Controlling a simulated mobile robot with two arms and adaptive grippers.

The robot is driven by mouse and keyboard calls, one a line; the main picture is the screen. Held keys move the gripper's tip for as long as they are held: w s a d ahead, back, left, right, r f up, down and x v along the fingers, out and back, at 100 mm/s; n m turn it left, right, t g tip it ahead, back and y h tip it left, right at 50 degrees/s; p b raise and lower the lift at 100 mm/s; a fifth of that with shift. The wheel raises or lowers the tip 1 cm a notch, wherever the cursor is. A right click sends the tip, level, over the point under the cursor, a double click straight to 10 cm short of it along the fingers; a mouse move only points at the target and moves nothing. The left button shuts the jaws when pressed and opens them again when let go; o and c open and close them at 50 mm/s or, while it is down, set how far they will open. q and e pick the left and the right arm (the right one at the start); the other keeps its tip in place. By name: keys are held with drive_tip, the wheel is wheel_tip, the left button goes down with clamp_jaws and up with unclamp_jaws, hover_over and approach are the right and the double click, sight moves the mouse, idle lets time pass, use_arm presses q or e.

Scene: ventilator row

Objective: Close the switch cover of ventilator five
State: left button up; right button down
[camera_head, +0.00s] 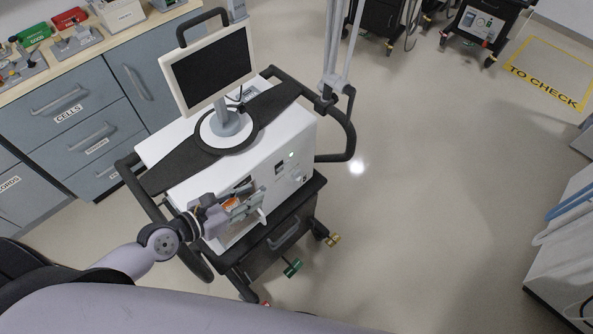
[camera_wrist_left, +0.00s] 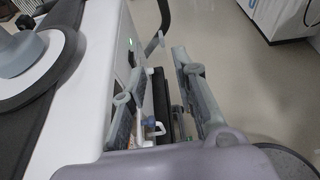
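The ventilator (camera_head: 290,150) is a white box on a dark cart, with a screen on top. My left gripper (camera_head: 245,203) is at the lower left part of its front side face. An orange patch (camera_head: 231,203) shows between the gripper's parts; I cannot tell whether it belongs to the switch or its cover. A small white piece (camera_head: 262,215) sticks out beside the gripper. In the left wrist view the two fingers of the left gripper (camera_wrist_left: 160,95) are apart, beside the white housing (camera_wrist_left: 95,90). A white hook-like piece (camera_wrist_left: 157,129) shows low between them. The switch cover is not clearly visible. My right gripper is not in view.
A dark handle rail (camera_head: 348,140) runs around the cart. A drawer cabinet (camera_head: 75,120) with a counter stands behind left. The floor (camera_head: 430,180) to the right is clear. A white unit (camera_head: 565,250) stands at the right edge.

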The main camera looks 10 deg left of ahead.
sight(295, 173)
use_arm(q)
drive_tip(key=p+x, duration=0.1)
drive_tip(key=x, duration=1.6)
drive_tip(key=shift+d, duration=0.2)
drive_tip(key=shift+r, duration=0.1)
drive_tip(key=shift+c, duration=0.2)
clamp_jaws()
